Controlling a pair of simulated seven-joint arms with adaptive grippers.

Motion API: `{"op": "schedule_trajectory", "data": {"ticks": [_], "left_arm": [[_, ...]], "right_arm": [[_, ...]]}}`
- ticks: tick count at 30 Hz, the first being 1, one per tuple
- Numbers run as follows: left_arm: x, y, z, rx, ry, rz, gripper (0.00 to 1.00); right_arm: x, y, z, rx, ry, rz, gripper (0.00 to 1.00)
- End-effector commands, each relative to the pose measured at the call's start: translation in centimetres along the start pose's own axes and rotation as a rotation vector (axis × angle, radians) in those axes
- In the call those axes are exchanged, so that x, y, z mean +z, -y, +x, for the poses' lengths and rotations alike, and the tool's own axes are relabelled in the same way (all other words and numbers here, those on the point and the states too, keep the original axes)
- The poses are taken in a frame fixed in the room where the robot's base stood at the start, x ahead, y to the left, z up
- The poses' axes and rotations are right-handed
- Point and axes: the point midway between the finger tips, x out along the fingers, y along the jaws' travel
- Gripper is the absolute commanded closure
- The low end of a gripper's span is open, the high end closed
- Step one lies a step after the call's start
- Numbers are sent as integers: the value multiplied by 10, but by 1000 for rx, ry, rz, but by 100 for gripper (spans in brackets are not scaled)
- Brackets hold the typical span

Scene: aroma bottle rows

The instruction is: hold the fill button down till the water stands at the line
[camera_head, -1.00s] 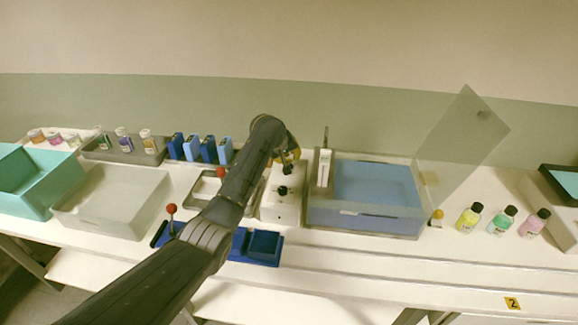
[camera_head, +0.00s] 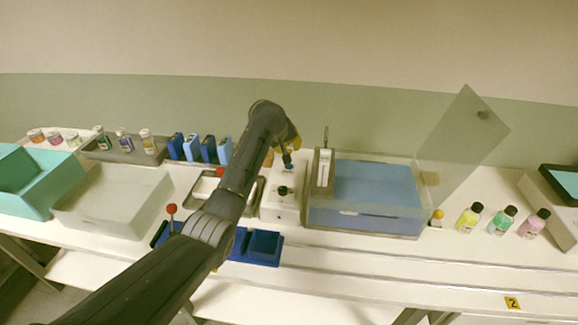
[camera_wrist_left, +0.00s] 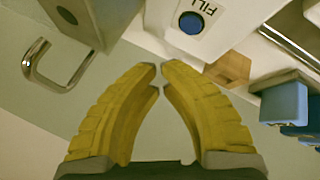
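The fill button (camera_wrist_left: 191,22) is a blue disc beside the word FILL in the left wrist view. It also shows as a small blue spot in the head view (camera_head: 288,167), on top of a white control box (camera_head: 281,209). My left gripper (camera_head: 289,153) has yellow fingers and is just above and behind the button, apart from it. In the left wrist view its fingertips (camera_wrist_left: 160,67) meet with nothing between them. The clear tank (camera_head: 366,228) right of the box holds blue water (camera_head: 375,183). I cannot make out the line. My right gripper is not in view.
A black knob (camera_head: 283,190) stands on the box. A white upright piece (camera_head: 325,169) is at the tank's left side, and a clear tilted panel (camera_head: 463,145) at its right. Several bottles (camera_head: 503,221) stand at right.

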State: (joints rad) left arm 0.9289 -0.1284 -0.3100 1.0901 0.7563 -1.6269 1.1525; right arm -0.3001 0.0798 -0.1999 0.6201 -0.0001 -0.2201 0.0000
Motion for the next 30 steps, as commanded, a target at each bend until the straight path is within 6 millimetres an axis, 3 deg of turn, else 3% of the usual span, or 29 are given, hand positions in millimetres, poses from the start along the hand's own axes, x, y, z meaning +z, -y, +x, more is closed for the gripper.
{"op": "schedule_trajectory", "data": {"ticks": [7,23,26,30], "left_arm": [[-5,-6,-11,0,1,0,100],[-8,-5,-12,-1,-3,0,100],[-22,6,-14,-8,-30,0,100],[-66,40,-24,-30,-120,9,100]], "right_arm": [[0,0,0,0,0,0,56],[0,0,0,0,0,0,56],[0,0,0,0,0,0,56],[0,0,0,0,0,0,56]]}}
